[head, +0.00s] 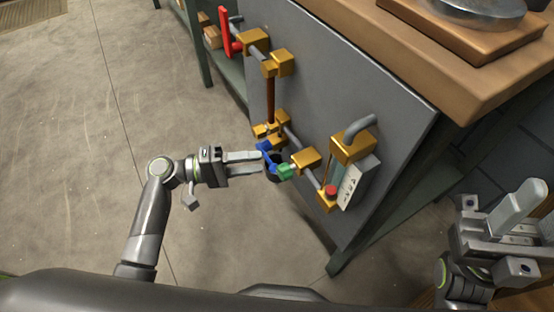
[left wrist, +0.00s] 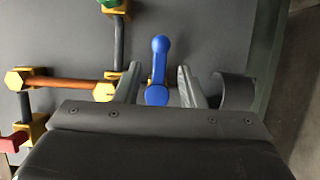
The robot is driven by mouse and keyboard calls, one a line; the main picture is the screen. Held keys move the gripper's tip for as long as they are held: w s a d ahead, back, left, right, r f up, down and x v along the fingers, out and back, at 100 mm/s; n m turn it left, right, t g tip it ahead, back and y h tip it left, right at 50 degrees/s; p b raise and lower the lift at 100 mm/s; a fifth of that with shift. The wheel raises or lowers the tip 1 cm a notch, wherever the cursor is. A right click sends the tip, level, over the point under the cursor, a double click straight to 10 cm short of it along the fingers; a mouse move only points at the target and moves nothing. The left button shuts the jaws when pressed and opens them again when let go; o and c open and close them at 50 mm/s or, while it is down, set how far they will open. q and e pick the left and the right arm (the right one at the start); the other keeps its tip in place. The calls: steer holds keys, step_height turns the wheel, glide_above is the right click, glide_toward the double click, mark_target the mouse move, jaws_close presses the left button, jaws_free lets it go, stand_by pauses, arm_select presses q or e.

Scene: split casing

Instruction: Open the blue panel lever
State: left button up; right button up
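The blue lever (head: 266,151) sits low on the grey panel (head: 330,75), on a pipe run beside a green part (head: 285,170). My left gripper (head: 262,158) reaches in from the left with its fingertips at the blue lever. In the left wrist view the blue lever (left wrist: 159,70) stands between the two spread fingers of my left gripper (left wrist: 160,85), with gaps on both sides. My right gripper (head: 510,225) is at the lower right of the head view, well away from the panel; its finger gap is hard to make out.
Brass fittings (head: 306,159) and pipes surround the lever. A red lever (head: 225,32) is at the upper left of the panel. A dark cylinder (left wrist: 237,90) is close to the right finger. Floor at left is clear.

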arm_select(q)
steer(key=x, duration=0.6)
steer(key=shift+b, duration=0.45)
steer(key=shift+d, duration=0.15)
jaws_close()
